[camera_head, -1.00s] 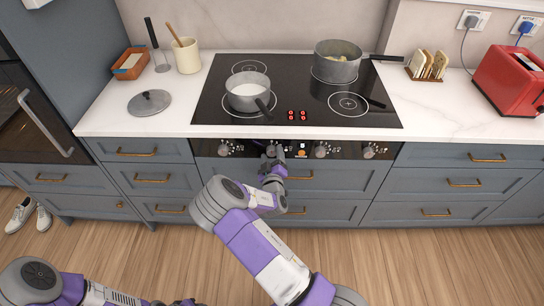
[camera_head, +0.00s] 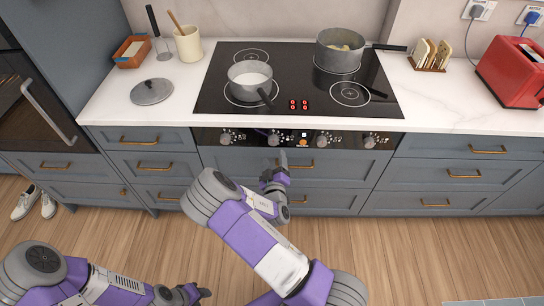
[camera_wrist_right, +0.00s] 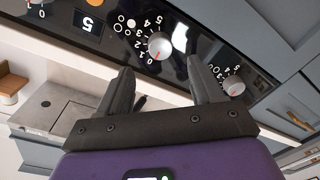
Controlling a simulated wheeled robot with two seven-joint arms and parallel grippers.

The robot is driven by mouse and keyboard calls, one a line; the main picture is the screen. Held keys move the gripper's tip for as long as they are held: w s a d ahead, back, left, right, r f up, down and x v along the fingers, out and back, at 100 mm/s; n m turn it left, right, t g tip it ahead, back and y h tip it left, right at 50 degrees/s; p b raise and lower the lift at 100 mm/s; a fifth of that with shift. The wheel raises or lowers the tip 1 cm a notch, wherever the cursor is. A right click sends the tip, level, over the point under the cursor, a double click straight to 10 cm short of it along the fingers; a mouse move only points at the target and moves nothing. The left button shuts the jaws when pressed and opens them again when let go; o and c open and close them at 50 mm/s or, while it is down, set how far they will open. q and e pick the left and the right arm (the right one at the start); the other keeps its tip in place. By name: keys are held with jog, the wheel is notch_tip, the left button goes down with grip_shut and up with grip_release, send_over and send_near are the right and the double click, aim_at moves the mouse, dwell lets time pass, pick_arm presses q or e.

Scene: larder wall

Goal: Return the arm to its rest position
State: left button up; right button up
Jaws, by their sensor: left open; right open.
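My right gripper (camera_head: 279,167) is in front of the drawers just below the hob's knob panel (camera_head: 300,138). In the right wrist view my right gripper (camera_wrist_right: 160,92) has its two dark fingers spread apart with nothing between them. Beyond the fingers that view shows a control knob (camera_wrist_right: 160,46) and another knob (camera_wrist_right: 233,86) on the black panel. My left gripper (camera_head: 197,293) is low at the bottom left over the wooden floor, with its jaws small in view, open and holding nothing that I can see.
A pot with white contents (camera_head: 250,80) and a pot with yellowish food (camera_head: 340,51) stand on the black hob (camera_head: 300,85). A lid (camera_head: 151,91) lies on the counter. Drawer handles (camera_head: 295,165) stick out near my right gripper.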

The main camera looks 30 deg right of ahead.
jog(key=s+a+f+m+g+y, duration=0.2)
jog(key=s+f+g, duration=0.35)
jog(key=f, duration=0.35)
jog(key=s+a+f+m+g+y, duration=0.2)
jog(key=s+f+g, duration=0.2)
jog(key=s+f, duration=0.4)
jog(key=s+a+g+y, duration=0.2)
jog(key=s+a+y, duration=0.2)
jog(key=a, duration=0.4)
jog(key=s+a+g+y, duration=0.3)
jog(key=s+a, duration=0.3)
jog(key=a, duration=0.3)
jog(key=shift+s+a+r+m+y+p, duration=0.25)
jog(key=shift+s+r+m+y+p, duration=0.15)
jog(key=shift+y, duration=0.5)
